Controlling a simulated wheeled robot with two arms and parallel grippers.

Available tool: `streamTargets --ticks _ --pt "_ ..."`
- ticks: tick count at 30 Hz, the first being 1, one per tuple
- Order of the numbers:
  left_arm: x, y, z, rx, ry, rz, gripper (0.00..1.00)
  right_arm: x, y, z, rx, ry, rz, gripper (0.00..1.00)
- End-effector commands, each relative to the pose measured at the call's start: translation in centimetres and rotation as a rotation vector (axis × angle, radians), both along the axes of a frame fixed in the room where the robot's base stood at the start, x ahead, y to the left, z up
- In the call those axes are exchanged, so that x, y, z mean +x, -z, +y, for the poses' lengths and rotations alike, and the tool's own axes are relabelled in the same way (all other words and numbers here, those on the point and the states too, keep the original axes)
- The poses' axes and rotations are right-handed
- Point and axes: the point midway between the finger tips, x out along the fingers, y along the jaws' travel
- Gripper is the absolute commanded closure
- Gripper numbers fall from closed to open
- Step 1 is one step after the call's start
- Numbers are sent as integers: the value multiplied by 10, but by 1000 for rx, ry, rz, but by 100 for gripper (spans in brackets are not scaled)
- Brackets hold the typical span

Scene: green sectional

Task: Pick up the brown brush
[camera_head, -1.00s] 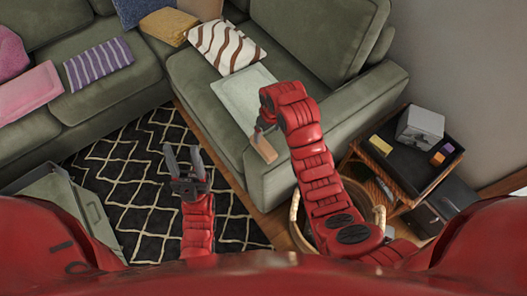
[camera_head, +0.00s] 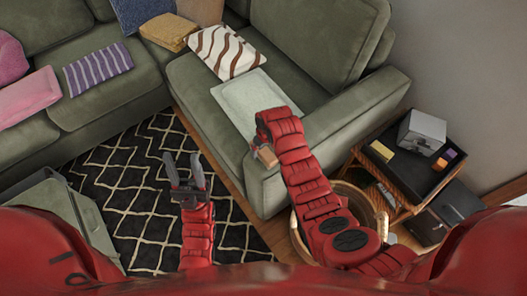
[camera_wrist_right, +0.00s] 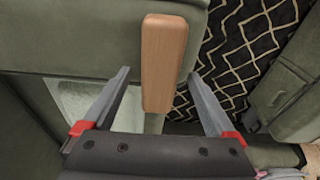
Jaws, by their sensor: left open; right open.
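The brown brush (camera_head: 267,156) shows as a small wooden block at the front end of the green sofa's arm, partly covered by my right gripper (camera_head: 259,147). In the right wrist view the brush (camera_wrist_right: 164,50) is a long wooden bar. My left gripper (camera_head: 183,160) is open and empty above the patterned rug.
The green sofa (camera_head: 375,100) holds a pale tray (camera_head: 250,92) and several cushions. A side table (camera_head: 405,180) with a grey box (camera_head: 421,132) stands right of the sofa arm. A basket (camera_head: 373,203) is below my right arm. The black rug (camera_head: 130,150) is clear.

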Motion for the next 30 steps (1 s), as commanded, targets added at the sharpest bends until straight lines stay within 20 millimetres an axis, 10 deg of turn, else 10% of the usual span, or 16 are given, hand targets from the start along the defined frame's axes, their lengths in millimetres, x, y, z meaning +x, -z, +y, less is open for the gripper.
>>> streamTargets --ticks 12,27,30 --pt "0 -2 0 0 0 0 50 0 10 0 -1 0 0 9" --pt "0 -2 0 0 0 0 50 0 10 0 -1 0 -1 99" --pt "0 -2 0 0 0 0 50 0 10 0 -1 0 -1 100"
